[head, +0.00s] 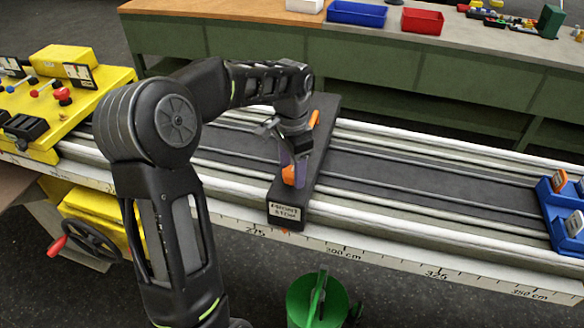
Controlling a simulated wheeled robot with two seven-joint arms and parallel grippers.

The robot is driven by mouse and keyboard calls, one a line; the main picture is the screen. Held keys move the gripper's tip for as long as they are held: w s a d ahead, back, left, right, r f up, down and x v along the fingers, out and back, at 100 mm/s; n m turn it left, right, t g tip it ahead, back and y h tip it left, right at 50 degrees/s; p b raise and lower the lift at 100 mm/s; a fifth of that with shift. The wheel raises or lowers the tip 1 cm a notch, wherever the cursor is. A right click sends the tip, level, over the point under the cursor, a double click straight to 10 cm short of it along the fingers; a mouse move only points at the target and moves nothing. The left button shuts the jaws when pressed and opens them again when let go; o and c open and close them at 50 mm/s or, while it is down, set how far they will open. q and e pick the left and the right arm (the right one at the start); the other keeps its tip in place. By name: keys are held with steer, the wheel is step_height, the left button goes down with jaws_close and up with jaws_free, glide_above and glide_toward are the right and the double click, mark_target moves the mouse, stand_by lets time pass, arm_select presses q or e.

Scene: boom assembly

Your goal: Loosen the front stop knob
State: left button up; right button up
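The front stop (318,160) is a dark bar lying across the rail bed, with a white label (285,211) at its near end. An orange knob (289,175) sits on the bar just behind the label. My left gripper (292,170) reaches down over the bar from above. Its purplish fingers are at the knob and partly cover it. I cannot tell whether they press on it or only stand around it. A second orange part (314,118) shows farther back on the bar, beside my wrist. My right gripper is out of view.
A yellow control unit (70,85) stands at the left end of the rail. A green bucket (318,300) is on the floor in front. A workbench (470,75) with trays runs behind.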

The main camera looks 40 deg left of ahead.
arm_select(q)
steer(key=c, duration=1)
